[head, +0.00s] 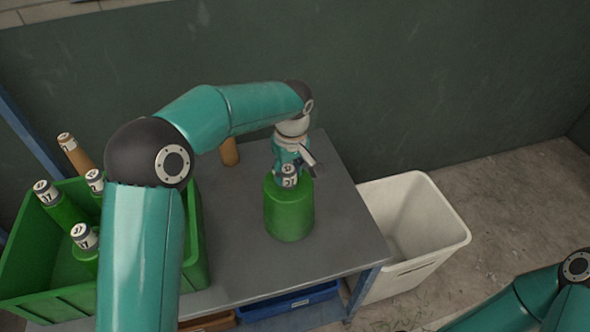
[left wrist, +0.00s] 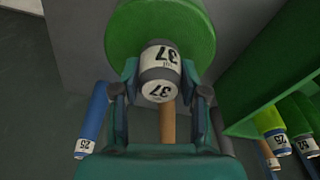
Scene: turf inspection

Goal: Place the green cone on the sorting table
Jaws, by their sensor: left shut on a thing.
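The green cone (head: 289,212) is a wide green body with a narrow neck and a white and grey band marked 37. My left gripper (head: 290,172) is shut on its neck from above. In the left wrist view the cone (left wrist: 160,28) lies between the fingers of the left gripper (left wrist: 162,88). The cone is upright over the middle of the grey sorting table (head: 240,270); I cannot tell whether its base touches the top. My right arm shows at the lower right of the head view, its gripper out of the picture.
A green crate (head: 195,245) with several banded tubes stands at the table's left. A brown tube (head: 230,152) is at the back, partly behind my left arm. A white bin (head: 455,235) stands right of the table. A blue tray (head: 290,303) is below. The table's front right is clear.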

